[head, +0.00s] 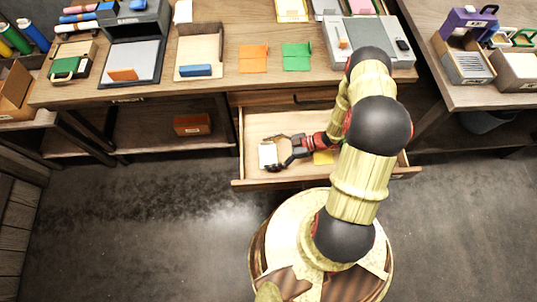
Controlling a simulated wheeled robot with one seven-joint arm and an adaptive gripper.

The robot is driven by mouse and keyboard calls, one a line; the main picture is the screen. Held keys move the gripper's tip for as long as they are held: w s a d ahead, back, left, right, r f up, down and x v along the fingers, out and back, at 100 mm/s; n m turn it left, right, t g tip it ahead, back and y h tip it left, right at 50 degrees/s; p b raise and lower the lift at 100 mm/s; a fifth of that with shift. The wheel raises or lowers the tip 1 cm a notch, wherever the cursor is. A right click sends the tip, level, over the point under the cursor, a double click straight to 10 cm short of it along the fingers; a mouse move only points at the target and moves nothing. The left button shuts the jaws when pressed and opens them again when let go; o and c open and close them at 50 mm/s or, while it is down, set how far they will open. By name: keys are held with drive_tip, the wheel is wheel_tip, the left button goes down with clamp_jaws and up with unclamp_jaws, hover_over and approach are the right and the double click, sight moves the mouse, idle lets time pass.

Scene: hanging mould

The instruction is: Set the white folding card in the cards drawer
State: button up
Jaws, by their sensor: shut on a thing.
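The white folding card (268,155) is held at the tips of my gripper (274,152), over the left part of the open drawer. I cannot tell whether the card touches the drawer floor. My gripper is shut on the card and reaches in from the right. The open drawer (240,182) is pulled out from under the table's front. A yellow card (324,158) lies in the drawer to the right, partly hidden by my arm. Any label on the drawer front is not readable.
An orange card (253,58) and a green card (297,57) stand or lie on the tabletop. A wooden tray (211,45) holds a blue block. A grey case (335,52) is behind my arm. An orange box (192,124) sits on the lower shelf.

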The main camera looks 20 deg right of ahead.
drive_tip(key=shift+f, duration=0.25)
drive_tip(key=shift+f, duration=0.2)
drive_tip(key=o, duration=0.8)
drive_tip(key=shift+r, duration=0.1)
drive_tip(key=shift+r, duration=0.2)
drive_tip(key=p+v, duration=0.3)
drive_tip(key=v, duration=0.9)
